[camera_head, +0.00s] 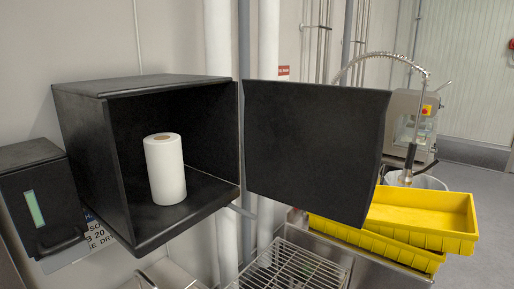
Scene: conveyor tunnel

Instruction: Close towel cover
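The towel cover is a black box (90,128) on the wall at the left of the head view, with its front open. Its flat black door (313,148) is swung out to the right, hinged near the box's right edge. A white paper towel roll (165,169) stands upright inside on the box floor. Neither of my grippers shows in this view, so their state is hidden.
A smaller black dispenser (42,203) is on the wall at the lower left. White pipes (268,50) run behind the door's hinge side. A wire rack (290,268) and yellow crates (425,212) sit below and right of the door.

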